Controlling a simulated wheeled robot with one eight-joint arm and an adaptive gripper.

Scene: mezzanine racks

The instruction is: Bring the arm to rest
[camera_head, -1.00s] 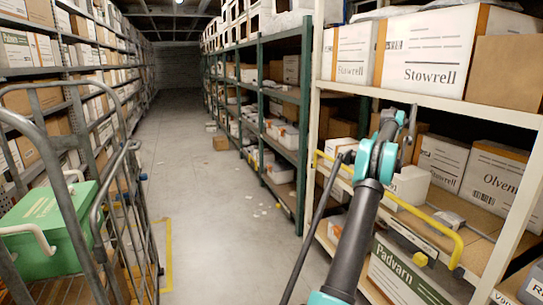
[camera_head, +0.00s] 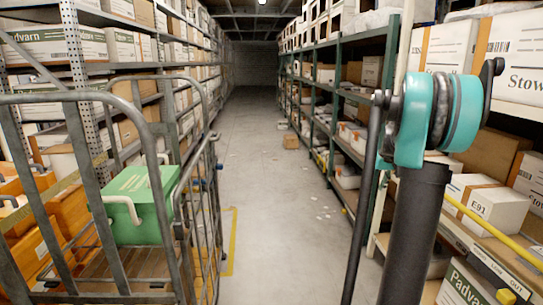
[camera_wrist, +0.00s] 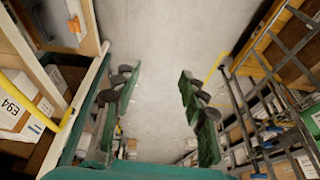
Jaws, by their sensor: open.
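My arm stands raised at the right of the head view, a dark link (camera_head: 413,235) topped by a teal joint (camera_head: 430,120). My gripper is hidden in the head view. In the wrist view my gripper (camera_wrist: 155,92) is open, its green fingers spread with dark pads and nothing between them. Bare grey floor shows between the fingers. The arm passes in front of part of the right-hand shelving in the head view.
A wire cage cart (camera_head: 70,97) stands at the left with a green box (camera_head: 137,203) in it. Shelves of cartons line both sides. A yellow rail (camera_head: 490,230) edges the right shelf. The grey aisle floor (camera_head: 270,210) is mostly clear, with a carton (camera_head: 290,141) farther down.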

